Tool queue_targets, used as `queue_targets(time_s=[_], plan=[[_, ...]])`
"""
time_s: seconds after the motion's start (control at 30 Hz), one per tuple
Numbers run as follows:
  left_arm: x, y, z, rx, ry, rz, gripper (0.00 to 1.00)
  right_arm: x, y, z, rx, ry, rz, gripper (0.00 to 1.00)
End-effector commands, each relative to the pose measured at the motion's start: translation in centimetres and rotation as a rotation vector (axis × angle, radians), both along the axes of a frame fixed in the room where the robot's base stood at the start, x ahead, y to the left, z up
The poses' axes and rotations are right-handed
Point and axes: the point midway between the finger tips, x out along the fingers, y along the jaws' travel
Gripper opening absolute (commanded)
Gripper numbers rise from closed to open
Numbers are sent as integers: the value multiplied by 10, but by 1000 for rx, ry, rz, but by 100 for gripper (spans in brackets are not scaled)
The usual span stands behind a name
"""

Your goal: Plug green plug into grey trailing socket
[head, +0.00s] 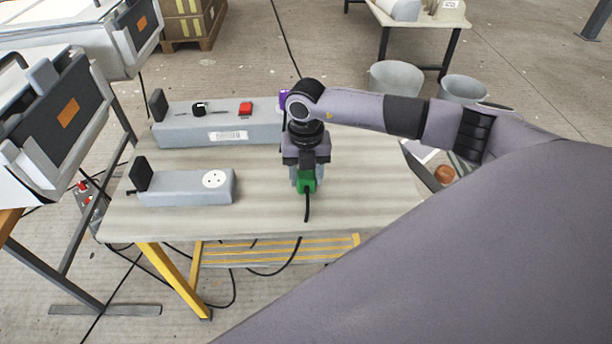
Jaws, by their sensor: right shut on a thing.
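The green plug (307,185) is in my right gripper (305,172), which is shut on it over the right half of the table. A black cable hangs from the plug. The grey trailing socket (185,190) lies on the table to the left, apart from the plug. Its round white face with dark holes is on its top, near its right end, and looks empty. The gripper hides part of the plug, and I cannot see the plug's pins. My left gripper is not in view.
A longer grey box (215,134) lies behind, with a black plug-like piece (199,109), a red piece (245,109) and a purple piece (284,97) on top. The table (265,200) is bare between socket and plug. Grey buckets (396,80) stand beyond at the right.

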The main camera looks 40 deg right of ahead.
Motion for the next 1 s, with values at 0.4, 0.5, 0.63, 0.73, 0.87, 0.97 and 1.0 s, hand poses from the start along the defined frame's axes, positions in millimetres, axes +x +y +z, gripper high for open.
queue_targets(time_s=[0.4, 0.5, 0.63, 0.73, 0.87, 0.97, 1.0], plan=[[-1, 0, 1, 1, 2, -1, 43, 1, 0, 87, 1, -9, 1, 20], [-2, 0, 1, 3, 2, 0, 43, 1, 0, 117, 0, -7, 0, 20], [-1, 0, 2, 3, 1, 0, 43, 1, 0, 150, 1, -6, 0, 20], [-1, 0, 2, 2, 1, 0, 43, 1, 0, 169, 1, -4, 0, 20], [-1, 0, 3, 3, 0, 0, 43, 1, 0, 186, 1, -3, -1, 20], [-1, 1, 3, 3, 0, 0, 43, 0, 0, 193, 1, -2, 0, 20], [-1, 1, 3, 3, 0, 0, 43, 0, 0, 194, 1, -2, 0, 20]])
